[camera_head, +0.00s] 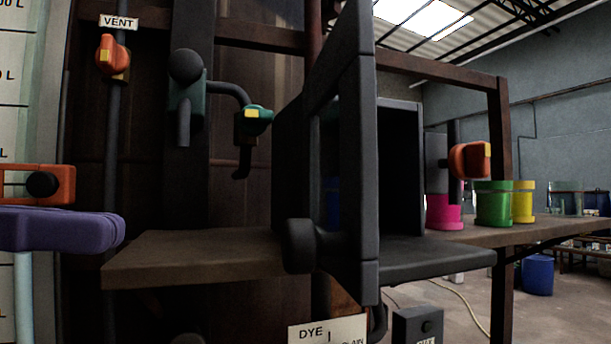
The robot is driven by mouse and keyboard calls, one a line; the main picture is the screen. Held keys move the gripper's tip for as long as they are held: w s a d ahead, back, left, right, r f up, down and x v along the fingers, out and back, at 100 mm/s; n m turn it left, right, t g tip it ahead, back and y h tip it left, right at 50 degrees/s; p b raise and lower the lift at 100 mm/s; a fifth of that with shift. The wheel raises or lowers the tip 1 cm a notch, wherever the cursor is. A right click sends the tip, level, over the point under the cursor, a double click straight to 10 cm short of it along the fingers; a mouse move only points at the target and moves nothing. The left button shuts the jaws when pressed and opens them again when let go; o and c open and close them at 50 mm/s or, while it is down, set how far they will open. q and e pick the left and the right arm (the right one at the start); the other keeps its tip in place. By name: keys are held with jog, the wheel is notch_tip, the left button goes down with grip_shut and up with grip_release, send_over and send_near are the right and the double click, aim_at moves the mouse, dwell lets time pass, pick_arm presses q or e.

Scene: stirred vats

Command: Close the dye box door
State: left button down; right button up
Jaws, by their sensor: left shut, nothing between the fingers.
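The dye box (400,165) is a dark grey box on a brown shelf. Its door (362,170) stands open, swung out toward me and seen nearly edge-on. My left gripper (108,230) appears as a purple, rounded shape coming in from the left edge. It is shut and empty, well left of the door and apart from it. My right gripper is not in view.
The brown shelf (190,257) runs behind the door. A tap with a teal and yellow handle (253,120) hangs left of the box. An orange VENT handle (111,55) is upper left. Pink (444,212), green (493,204) and yellow (522,201) pots stand right of the box.

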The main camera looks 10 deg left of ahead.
aim_at(284, 239)
pick_arm(q)
jog(key=p+x, duration=0.1)
jog(key=x, duration=0.1)
jog(key=p+x, duration=0.3)
jog(key=x, duration=0.1)
jog(key=shift+d+r, duration=0.2)
jog(key=shift+r, duration=0.15)
jog(key=shift+w+d+f+p, duration=0.35)
jog(key=shift+d+p, duration=0.25)
jog(key=shift+d, duration=0.1)
